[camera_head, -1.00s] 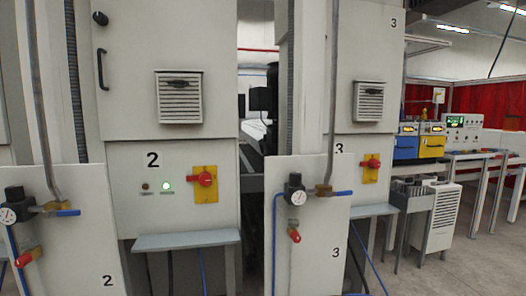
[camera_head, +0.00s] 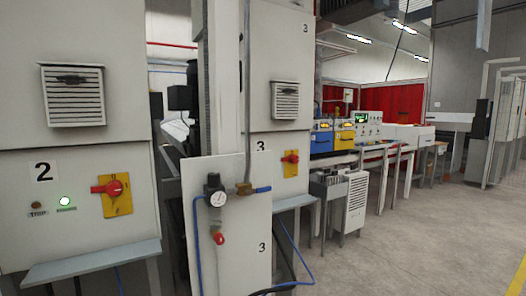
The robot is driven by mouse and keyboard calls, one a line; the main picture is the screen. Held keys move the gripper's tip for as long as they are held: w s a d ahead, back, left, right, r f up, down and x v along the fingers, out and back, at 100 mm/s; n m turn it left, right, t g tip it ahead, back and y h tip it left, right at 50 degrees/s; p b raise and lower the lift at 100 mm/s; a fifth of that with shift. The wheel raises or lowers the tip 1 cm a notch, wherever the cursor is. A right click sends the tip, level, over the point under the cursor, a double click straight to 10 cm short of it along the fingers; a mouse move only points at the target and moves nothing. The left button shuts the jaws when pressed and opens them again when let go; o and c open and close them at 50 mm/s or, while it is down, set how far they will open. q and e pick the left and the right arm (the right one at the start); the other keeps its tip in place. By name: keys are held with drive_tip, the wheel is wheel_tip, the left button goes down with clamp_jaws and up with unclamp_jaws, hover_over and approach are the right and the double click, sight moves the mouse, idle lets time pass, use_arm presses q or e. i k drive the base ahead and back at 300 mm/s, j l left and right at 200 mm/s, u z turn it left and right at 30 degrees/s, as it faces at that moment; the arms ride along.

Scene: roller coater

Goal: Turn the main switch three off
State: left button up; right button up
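Main switch three is a red rotary knob (camera_head: 291,159) on a yellow plate (camera_head: 290,171). It sits on the front of the grey cabinet marked 3 (camera_head: 276,60), right of the middle of the view. The red handle looks roughly horizontal, but it is too small to tell its exact position. A similar, nearer red switch (camera_head: 112,188) on a yellow plate belongs to the cabinet marked 2 (camera_head: 60,130), at the left. Neither of my grippers is in view.
A white panel marked 3 (camera_head: 240,256) with a gauge (camera_head: 217,199), a red knob and blue hoses stands in front of cabinet three's left part. A grey shelf (camera_head: 293,202) juts out below the switch. Open floor (camera_head: 400,235) lies at the right.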

sight(294, 159)
drive_tip(key=i+l, duration=0.15)
drive_tip(key=l, duration=0.2)
drive_tip(key=i+l, duration=0.2)
drive_tip(key=l, duration=0.15)
drive_tip(key=i+l+u, duration=0.1)
drive_tip(key=l, duration=0.25)
drive_tip(key=i+l, duration=0.25)
drive_tip(key=l+u, duration=0.05)
drive_tip(key=l, duration=0.05)
